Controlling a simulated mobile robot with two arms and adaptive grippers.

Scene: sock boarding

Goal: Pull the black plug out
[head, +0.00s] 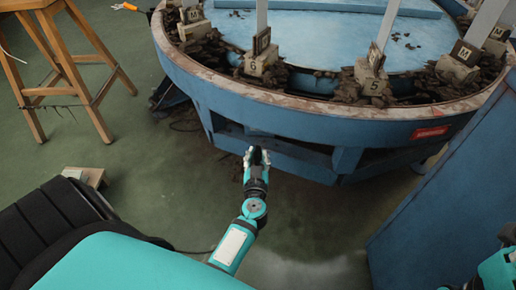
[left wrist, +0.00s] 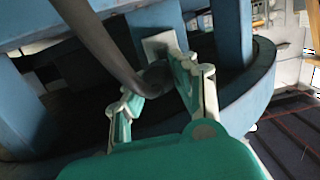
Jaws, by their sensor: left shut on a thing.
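The black plug (left wrist: 154,76) sits between the fingers of my left gripper (left wrist: 155,95) in the left wrist view, at the end of a thick dark cable (left wrist: 98,42). My left gripper is shut on it. A pale grey plate (left wrist: 158,44) shows just behind the plug. I cannot tell whether the plug is seated in it. In the head view my left gripper (head: 257,157) is at the lower side of the blue round table, and the plug is too small to make out there. Only part of my right arm shows at the lower right edge; its gripper is out of view.
The blue round table (head: 290,122) with beams and legs surrounds my left gripper's far side. A blue panel (head: 430,200) stands at the right. A wooden stool (head: 62,60) stands at the left. The green floor (head: 140,150) between stool and table is mostly clear.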

